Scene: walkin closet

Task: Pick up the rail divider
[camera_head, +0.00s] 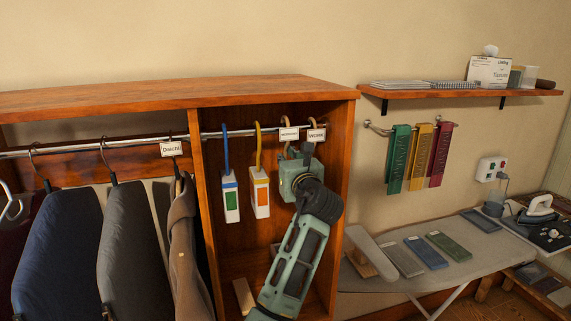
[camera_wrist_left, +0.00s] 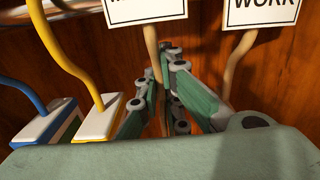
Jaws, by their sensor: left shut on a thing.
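Two white label cards are on the closet rail, each with a tan hook-like stem. The left card (camera_head: 289,134), partly cropped in the left wrist view (camera_wrist_left: 145,10), has unclear lettering; the right card (camera_head: 316,135) reads WORK in the left wrist view (camera_wrist_left: 262,12). My left gripper (camera_head: 304,155) is just below the cards. In the left wrist view its fingers (camera_wrist_left: 166,75) are shut around the tan stem (camera_wrist_left: 151,45) under the left card. The WORK card's stem (camera_wrist_left: 238,65) passes behind the right finger. The lower ends of both stems are hidden by my gripper.
A blue-hooked tag (camera_head: 230,198) and a yellow-hooked tag (camera_head: 260,192) hang close to the left. A wooden partition (camera_head: 205,190) separates them from dark garments and a Daichi card (camera_head: 173,149). The cabinet's right wall (camera_head: 340,170) is close by. An ironing board (camera_head: 480,250) stands right.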

